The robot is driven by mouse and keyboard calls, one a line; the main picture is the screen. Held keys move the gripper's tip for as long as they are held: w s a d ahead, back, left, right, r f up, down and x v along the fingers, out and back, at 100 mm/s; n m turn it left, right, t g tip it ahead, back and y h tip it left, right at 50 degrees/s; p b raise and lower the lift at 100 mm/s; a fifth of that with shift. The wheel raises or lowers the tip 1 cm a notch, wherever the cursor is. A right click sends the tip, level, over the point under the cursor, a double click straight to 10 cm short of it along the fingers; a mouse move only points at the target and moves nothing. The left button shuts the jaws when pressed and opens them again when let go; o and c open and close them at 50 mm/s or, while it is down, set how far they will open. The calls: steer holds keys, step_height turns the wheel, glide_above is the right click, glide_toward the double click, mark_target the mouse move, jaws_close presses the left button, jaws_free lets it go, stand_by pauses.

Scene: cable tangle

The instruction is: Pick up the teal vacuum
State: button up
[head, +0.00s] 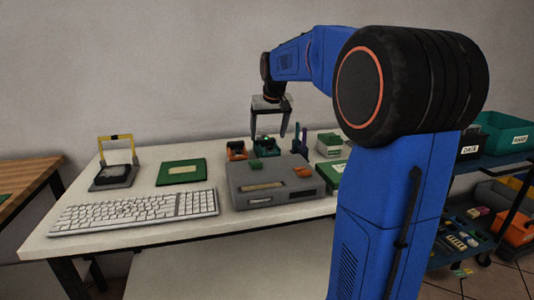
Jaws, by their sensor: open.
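A small dark teal-green object (266,147), which looks like the teal vacuum, is on the white table behind the grey box. It is too small to make out its shape clearly, and the grey box hides its lower part. My gripper (268,137) points down over it with its fingers apart, one toward each side of the object in the picture. Nothing is visibly held. I cannot tell from this view whether the fingertips are at the object's depth or touch it.
An orange item (236,151) stands close left of the teal object, and blue-purple upright tools (300,140) close right. The grey box (262,185) is in front. A keyboard (135,210), green board (182,172) and yellow-framed device (114,172) lie left.

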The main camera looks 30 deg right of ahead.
mark_target(267, 140)
steer(key=x, duration=0.5)
steer(key=shift+s, duration=0.1)
steer(key=c, duration=1.4)
steer(key=shift+r, duration=5.05)
steer(key=o, duration=0.4)
steer(key=shift+c, duration=0.2)
